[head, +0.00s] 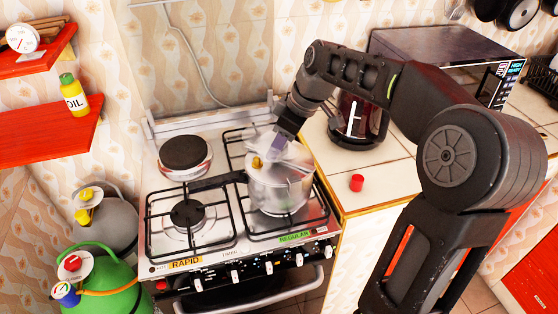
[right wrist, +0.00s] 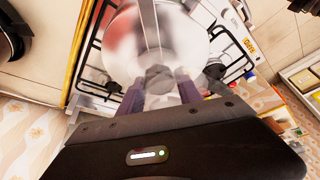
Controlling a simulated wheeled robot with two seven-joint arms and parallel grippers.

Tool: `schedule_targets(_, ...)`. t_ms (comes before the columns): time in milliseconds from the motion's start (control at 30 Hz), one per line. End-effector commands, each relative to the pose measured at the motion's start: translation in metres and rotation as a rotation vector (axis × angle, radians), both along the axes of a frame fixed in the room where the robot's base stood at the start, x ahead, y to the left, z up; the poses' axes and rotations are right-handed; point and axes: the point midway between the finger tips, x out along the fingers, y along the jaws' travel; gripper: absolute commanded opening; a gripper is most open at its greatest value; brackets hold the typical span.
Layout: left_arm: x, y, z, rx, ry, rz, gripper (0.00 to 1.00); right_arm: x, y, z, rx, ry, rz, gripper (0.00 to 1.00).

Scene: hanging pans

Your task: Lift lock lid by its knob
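A silver pot (head: 279,190) stands on the front right burner of the stove, with a shiny lid (head: 291,154) over it and a dark handle (head: 217,181) pointing left. A small yellow piece (head: 256,162) sits at the lid's left side. My right gripper (head: 281,140) is right above the lid, pointing down. In the right wrist view its two fingers (right wrist: 172,84) stand a little apart in front of the round, blurred lid (right wrist: 170,45). The lid's knob is hidden, so I cannot tell whether the fingers grip it. My left gripper is out of view.
A coffee maker (head: 357,120) stands on the counter right of the stove, before a microwave (head: 445,65). A small red cap (head: 357,182) lies on the counter. A black hotplate (head: 184,153) is at back left; the front left burner (head: 187,213) is bare.

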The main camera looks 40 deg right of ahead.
Motion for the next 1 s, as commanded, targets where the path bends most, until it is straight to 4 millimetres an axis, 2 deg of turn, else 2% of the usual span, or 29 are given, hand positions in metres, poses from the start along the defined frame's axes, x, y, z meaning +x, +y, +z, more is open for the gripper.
schedule_targets(67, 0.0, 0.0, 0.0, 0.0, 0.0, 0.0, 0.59, 0.0, 0.0, 0.0, 0.0, 0.0, 0.0, 0.34)
schedule_targets(467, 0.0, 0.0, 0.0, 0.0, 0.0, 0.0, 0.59, 0.0, 0.0, 0.0, 0.0, 0.0, 0.0, 0.01)
schedule_targets(1000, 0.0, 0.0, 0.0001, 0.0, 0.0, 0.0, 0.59, 0.0003, 0.0001, 0.0009, 0.0, -0.002, 0.0, 0.0)
